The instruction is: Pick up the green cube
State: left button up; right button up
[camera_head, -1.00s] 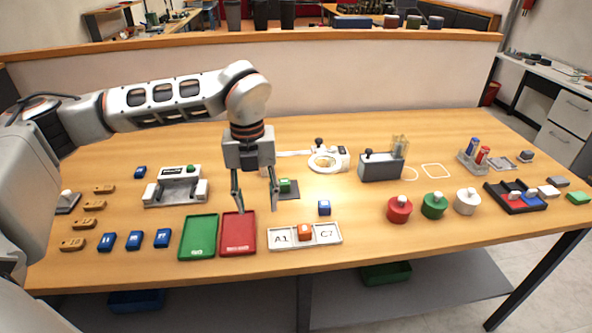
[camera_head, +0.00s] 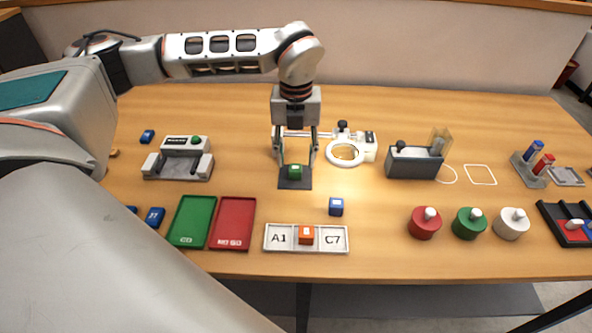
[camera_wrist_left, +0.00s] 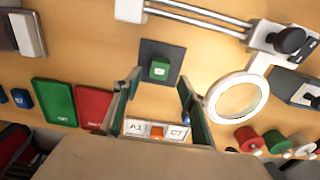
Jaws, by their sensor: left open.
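The green cube (camera_head: 295,172) sits on a dark square pad (camera_head: 294,184) near the middle of the table. My left gripper (camera_head: 297,164) points down over the pad, its two fingers apart on either side of the cube as the head view shows it. In the left wrist view the green cube (camera_wrist_left: 159,69) lies on the dark pad (camera_wrist_left: 151,50), beyond the open fingertips, with nothing between the fingers. I cannot tell the exact height of the fingertips above the pad. My right gripper does not show.
A magnifier ring (camera_head: 346,153) stands just right of the pad. A blue cube (camera_head: 336,206) and a white tray (camera_head: 277,238) with an orange cube (camera_head: 306,234) lie in front. Green (camera_head: 192,221) and red (camera_head: 233,222) trays lie front left. A grey device (camera_head: 178,163) stands left.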

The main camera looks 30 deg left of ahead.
aim_at(296, 167)
pick_arm(q)
jog(key=f, duration=0.2)
jog(key=shift+w+a+f, duration=0.1)
jog(key=shift+a+f, duration=0.15)
jog(key=shift+f, duration=0.05)
jog(key=shift+w+f, duration=0.1)
jog(key=shift+f, duration=0.4)
jog(key=c, duration=0.9)
jog(key=shift+c, duration=0.5)
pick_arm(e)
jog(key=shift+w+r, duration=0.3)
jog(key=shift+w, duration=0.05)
pick_arm(q)
jog(key=shift+r, duration=0.15)
